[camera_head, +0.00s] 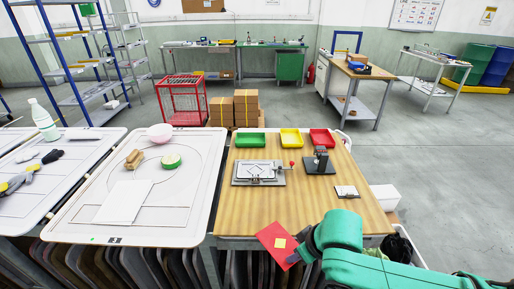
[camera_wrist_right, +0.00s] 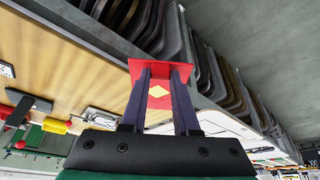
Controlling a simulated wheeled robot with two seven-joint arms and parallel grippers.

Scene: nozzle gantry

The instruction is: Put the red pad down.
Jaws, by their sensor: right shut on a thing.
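The red pad (camera_head: 275,244) is a flat red square with a small yellow diamond on it. It is at the front edge of the wooden table (camera_head: 240,213) in the head view. My right gripper (camera_head: 297,250) is shut on the pad's edge; its dark fingers cover part of the pad. In the right wrist view the pad (camera_wrist_right: 133,70) sits at the tips of the fingers (camera_wrist_right: 160,92), with the table edge behind it. I cannot tell the pad's exact height. My left gripper is not in view.
On the wooden table are green (camera_head: 250,140), yellow (camera_head: 291,138) and red (camera_head: 322,138) trays, a plate fixture (camera_head: 258,173), a dark stand (camera_head: 320,161) and a small clamp block (camera_head: 347,191). A white table (camera_head: 75,222) stands left. The wooden table's front-left top is clear.

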